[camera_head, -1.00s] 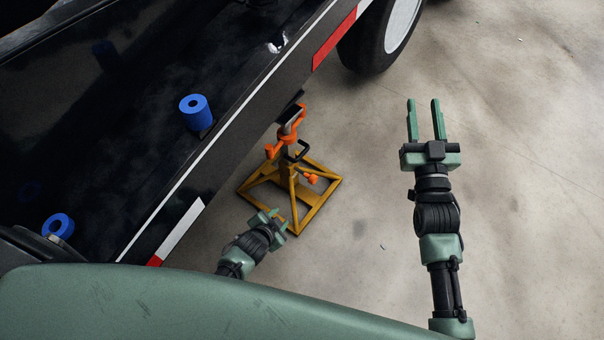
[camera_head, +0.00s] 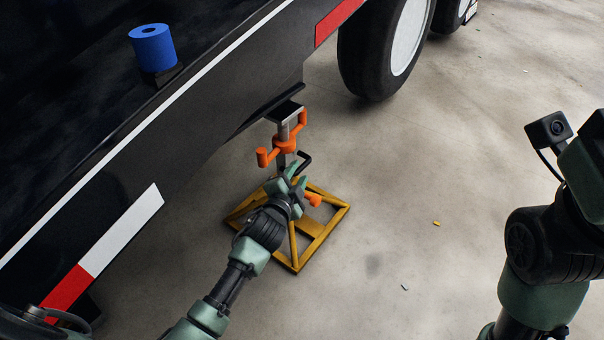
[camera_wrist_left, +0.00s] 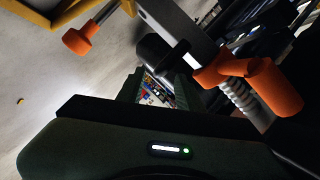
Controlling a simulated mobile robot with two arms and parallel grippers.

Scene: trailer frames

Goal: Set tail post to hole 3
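The tail post (camera_head: 284,161) is a grey upright under the trailer's edge, with an orange collar (camera_head: 284,145) and a yellow frame base (camera_head: 330,222). An orange-tipped pin (camera_head: 313,199) sticks out low on its right side. My left gripper (camera_head: 298,178) is in front of the post, its green fingers apart; nothing shows held. In the left wrist view the grey post (camera_wrist_left: 175,22), the orange pin knob (camera_wrist_left: 78,41) on a metal rod and the orange collar handle (camera_wrist_left: 262,85) are close. Hole numbers cannot be read. My right gripper is out of view.
The black trailer side (camera_head: 215,120) hangs over the stand, with a blue roller (camera_head: 153,46) along its edge. A wheel (camera_head: 378,50) stands behind to the right. My right arm fills the right edge.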

